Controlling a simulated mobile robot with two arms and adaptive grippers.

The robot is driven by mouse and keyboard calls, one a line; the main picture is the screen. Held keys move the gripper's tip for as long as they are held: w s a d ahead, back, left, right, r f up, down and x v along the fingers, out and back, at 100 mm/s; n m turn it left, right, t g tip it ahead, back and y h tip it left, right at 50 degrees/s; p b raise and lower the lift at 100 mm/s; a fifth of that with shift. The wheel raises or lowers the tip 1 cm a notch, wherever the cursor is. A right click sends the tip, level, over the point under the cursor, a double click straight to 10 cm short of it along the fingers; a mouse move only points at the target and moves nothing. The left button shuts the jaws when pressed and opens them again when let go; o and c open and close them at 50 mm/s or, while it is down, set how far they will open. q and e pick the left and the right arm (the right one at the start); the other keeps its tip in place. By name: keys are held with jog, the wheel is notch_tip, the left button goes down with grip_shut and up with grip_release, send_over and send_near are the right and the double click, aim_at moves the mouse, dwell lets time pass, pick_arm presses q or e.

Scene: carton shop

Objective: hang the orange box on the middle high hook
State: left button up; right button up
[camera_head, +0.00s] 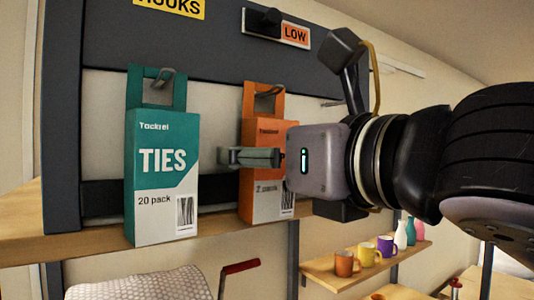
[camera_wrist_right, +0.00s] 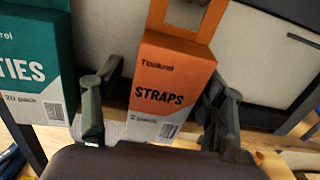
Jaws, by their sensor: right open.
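The orange box (camera_head: 256,135), labelled STRAPS in the right wrist view (camera_wrist_right: 172,85), is upright, with its hang tab at a metal hook (camera_head: 270,90) under the LOW sign (camera_head: 295,34). I cannot tell whether the tab bears on the hook. My right gripper (camera_head: 240,156) is at the box's front and hides part of it. In the right wrist view its open fingers (camera_wrist_right: 160,92) stand on either side of the box, with gaps visible. The middle high hook cannot be made out. My left gripper is not in view.
A teal TIES box (camera_head: 160,170) hangs at a hook close left of the orange box. A wooden shelf (camera_head: 20,240) runs below. Mugs (camera_head: 366,253) and vases stand on a lower shelf at right. A red-handled item (camera_head: 240,267) is below the boxes.

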jog(key=shift+w+d+f, duration=0.15)
jog(key=shift+w+f, duration=0.05)
